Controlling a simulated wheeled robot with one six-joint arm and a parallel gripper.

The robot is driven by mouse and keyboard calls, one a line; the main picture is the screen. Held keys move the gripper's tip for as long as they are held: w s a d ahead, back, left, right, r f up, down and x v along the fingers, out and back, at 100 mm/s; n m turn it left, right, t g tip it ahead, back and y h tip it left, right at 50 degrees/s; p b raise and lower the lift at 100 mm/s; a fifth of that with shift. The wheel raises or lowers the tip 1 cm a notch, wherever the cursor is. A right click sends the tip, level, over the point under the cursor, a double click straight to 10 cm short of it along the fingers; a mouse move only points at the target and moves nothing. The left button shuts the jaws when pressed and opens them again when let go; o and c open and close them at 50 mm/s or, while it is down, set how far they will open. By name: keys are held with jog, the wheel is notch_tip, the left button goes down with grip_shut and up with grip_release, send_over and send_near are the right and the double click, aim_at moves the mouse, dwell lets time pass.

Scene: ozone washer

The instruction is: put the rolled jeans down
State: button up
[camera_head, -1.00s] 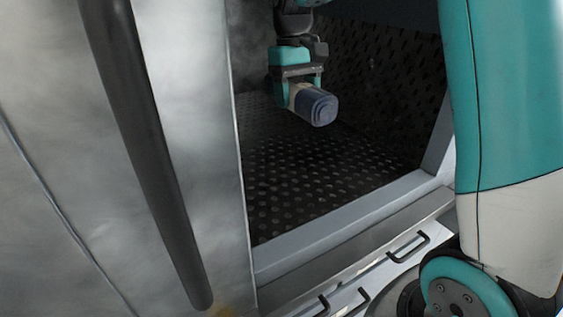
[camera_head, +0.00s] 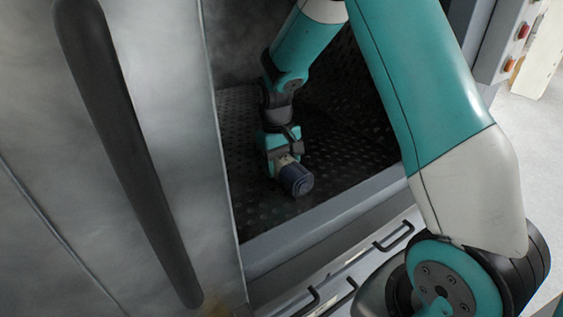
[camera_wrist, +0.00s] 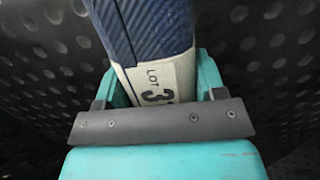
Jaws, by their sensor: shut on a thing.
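The rolled jeans (camera_head: 296,179) are a dark blue roll with a pale band, inside the washer chamber near its dimpled floor. In the wrist view the roll (camera_wrist: 150,28) is blue with a pale label reading "LOT 3", partly cut off. My gripper (camera_head: 283,163) points down and is shut on the roll. In the wrist view its teal fingers (camera_wrist: 207,75) stand on either side of the roll. I cannot tell whether the roll touches the floor. The washer's dimpled floor (camera_head: 262,215) shows around it.
A metal door (camera_head: 175,130) with a long dark handle (camera_head: 135,160) stands on the left. The chamber's front sill (camera_head: 330,215) runs below the opening. Drawer handles (camera_head: 394,237) lie in front. Red buttons (camera_head: 523,30) show on a panel at the upper right.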

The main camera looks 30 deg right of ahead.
jog(key=shift+f, duration=0.15)
jog(key=o, duration=1.2)
jog(key=shift+c, duration=0.2)
jog(key=r, duration=0.4)
jog(key=w+r+b, duration=0.1)
jog(key=r, duration=0.7)
jog(key=shift+w+b, duration=0.3)
jog(key=shift+w, duration=0.1)
